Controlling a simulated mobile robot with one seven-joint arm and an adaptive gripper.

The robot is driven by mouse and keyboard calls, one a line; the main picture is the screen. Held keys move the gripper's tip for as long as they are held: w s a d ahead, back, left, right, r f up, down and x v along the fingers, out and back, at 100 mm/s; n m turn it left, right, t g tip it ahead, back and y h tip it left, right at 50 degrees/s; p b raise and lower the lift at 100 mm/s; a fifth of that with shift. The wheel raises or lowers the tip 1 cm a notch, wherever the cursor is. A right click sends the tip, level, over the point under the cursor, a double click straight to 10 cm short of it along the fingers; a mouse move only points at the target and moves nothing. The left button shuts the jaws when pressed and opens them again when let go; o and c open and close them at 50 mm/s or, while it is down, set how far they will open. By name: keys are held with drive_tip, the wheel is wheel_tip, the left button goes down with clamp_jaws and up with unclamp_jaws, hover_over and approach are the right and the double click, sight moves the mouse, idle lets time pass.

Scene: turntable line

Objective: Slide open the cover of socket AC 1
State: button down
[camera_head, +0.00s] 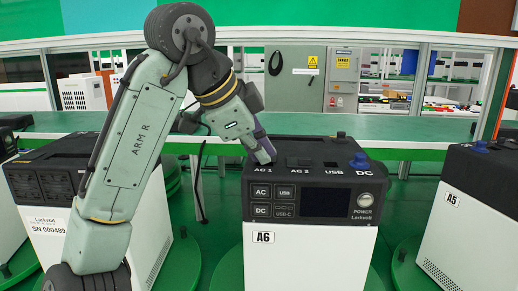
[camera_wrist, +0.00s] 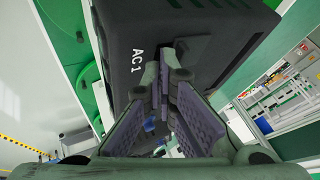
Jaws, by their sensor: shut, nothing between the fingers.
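The power station A6 (camera_head: 317,205) stands in the middle of the head view, with a dark top above a white body. The AC 1 label (camera_head: 262,169) is at the front left of its top, and the label (camera_wrist: 138,60) also shows in the wrist view. A dark raised cover (camera_wrist: 195,46) lies beside this label, partly hidden by my fingertips. My gripper (camera_head: 265,157) is shut and empty, pointing down at the AC 1 spot. In the wrist view its fingertips (camera_wrist: 174,72) meet at the cover's edge; I cannot tell whether they touch it.
The AC 2 cover (camera_head: 299,161) and a blue knob (camera_head: 360,160) by the DC label are to the right on the same top. Unit A5 (camera_head: 470,215) stands at the right, another unit (camera_head: 45,215) at the left. A green bench (camera_head: 400,127) runs behind.

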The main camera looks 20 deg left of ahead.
drive_tip(key=w, duration=0.2)
drive_tip(key=w+a, duration=0.1)
drive_tip(key=w, duration=0.1)
drive_tip(key=shift+s, duration=0.1)
idle(0.5)
